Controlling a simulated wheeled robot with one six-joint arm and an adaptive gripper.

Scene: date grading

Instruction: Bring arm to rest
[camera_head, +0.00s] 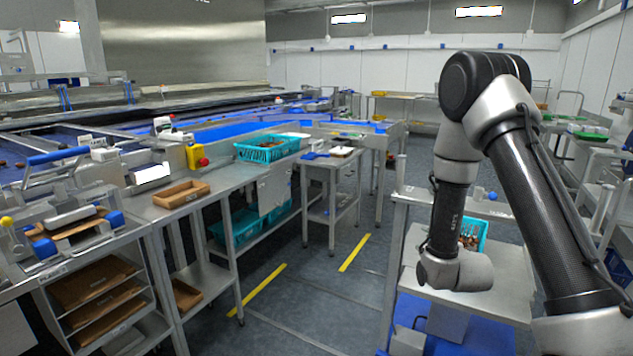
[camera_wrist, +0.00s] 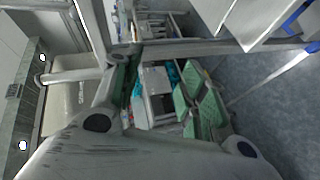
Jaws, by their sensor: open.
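My arm stands at the right of the head view, with its upper link raised and its forearm hanging down to the wrist. The wrist end is above a grey steel cart (camera_head: 480,300); the gripper fingers cannot be made out there. In the wrist view my gripper (camera_wrist: 168,95) fills the lower part, with its fingers apart and nothing seen between them. Behind it are a steel rack and green trays (camera_wrist: 212,105), well away from the fingers.
A turquoise crate (camera_head: 472,232) with dark items is on the cart, partly behind my forearm. A steel bench (camera_head: 225,182) at left holds a brown tray (camera_head: 181,193) and a turquoise basket (camera_head: 266,142). The floor (camera_head: 310,285) between bench and cart is clear, with yellow lines.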

